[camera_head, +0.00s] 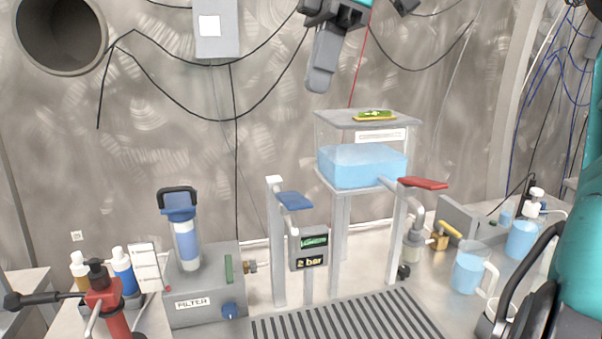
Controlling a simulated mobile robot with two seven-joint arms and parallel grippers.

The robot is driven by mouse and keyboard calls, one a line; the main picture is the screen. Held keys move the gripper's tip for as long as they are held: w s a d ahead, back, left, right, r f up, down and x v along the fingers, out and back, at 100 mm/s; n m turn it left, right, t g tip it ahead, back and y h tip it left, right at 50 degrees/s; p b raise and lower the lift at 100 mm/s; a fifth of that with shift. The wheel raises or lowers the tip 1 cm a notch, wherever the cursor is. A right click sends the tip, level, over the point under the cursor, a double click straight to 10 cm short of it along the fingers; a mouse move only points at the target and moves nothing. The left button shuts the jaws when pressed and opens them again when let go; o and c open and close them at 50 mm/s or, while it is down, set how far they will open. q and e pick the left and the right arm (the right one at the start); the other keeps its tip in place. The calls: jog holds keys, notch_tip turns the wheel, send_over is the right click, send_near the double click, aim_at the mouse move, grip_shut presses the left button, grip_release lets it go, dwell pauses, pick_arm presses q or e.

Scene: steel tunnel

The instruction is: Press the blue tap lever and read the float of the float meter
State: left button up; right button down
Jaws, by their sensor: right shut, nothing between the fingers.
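The blue tap lever (294,200) sits on a bent grey pipe beside a grey post, left of the clear tank. My right gripper (316,88) hangs at the top middle, shut and empty, in front of the wall. In the picture it is well above the blue lever and apart from it. A grey box with a small green display and a "2 bar" label (311,262) stands just below the lever. I cannot tell which part is the float meter, and no float reading is legible. My left gripper is not in view.
A clear tank (361,166) with blue liquid stands on legs beside a red lever (422,183). A filter unit (205,283) stands left, a jug (467,270) right. A slotted grate (345,318) lies in front. Black cables hang on the wall.

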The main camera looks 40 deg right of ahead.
jog(key=b, duration=0.2)
send_near(296, 201)
jog(key=x, duration=0.5)
jog(key=shift+w+a+f, duration=0.15)
jog(key=shift+f, duration=0.5)
